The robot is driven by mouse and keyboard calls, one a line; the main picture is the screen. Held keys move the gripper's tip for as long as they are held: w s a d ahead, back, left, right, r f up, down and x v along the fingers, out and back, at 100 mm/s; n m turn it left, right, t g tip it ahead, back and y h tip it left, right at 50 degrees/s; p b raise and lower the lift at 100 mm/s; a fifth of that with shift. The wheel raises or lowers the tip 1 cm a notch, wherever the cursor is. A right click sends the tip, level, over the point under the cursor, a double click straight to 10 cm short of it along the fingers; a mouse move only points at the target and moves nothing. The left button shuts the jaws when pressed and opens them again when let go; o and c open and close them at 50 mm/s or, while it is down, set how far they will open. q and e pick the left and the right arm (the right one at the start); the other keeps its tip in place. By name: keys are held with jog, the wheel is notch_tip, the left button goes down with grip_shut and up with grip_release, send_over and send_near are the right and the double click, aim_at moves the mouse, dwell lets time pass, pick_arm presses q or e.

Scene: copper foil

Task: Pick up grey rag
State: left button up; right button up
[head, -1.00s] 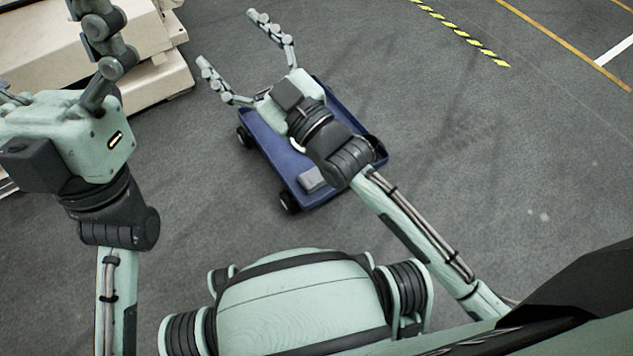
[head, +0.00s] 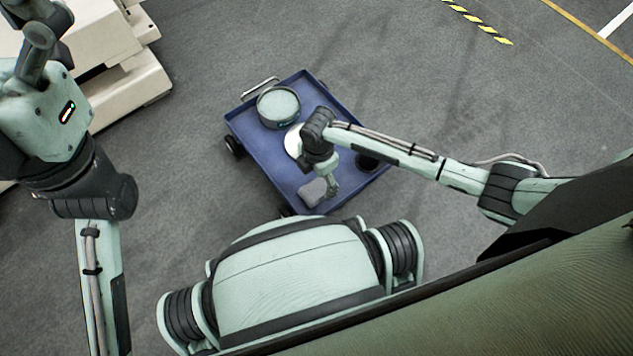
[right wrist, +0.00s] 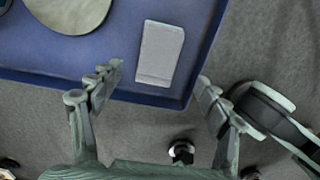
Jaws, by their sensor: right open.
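The grey rag (head: 312,192) is a small, light grey, folded rectangle lying flat on the blue cart (head: 250,133), near its edge closest to me. In the right wrist view the rag (right wrist: 160,52) lies just beyond and between my spread fingertips, apart from both. My right gripper (head: 333,184) is over the cart beside the rag, pointing down; its fingers show open and empty in the right wrist view (right wrist: 159,76). My left gripper (head: 38,50) is raised at the upper left of the head view, its fingertips cut off by the frame.
A round container (head: 278,106) with a pale top and a white disc (head: 293,141), partly hidden by my right arm, are also on the cart. The cart has a raised rim. Cream machinery (head: 120,60) stands at upper left. The floor to the right is clear.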

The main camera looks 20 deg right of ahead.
aim_at(319, 187)
jog(key=f+b, duration=0.1)
jog(key=f, duration=0.2)
jog(key=f+b, duration=0.2)
jog(key=f, duration=0.1)
jog(key=shift+w+d, duration=0.2)
jog(key=shift+r, duration=0.1)
jog(key=c, duration=1.4)
jog(key=shift+o, duration=0.2)
jog(key=shift+r, duration=0.1)
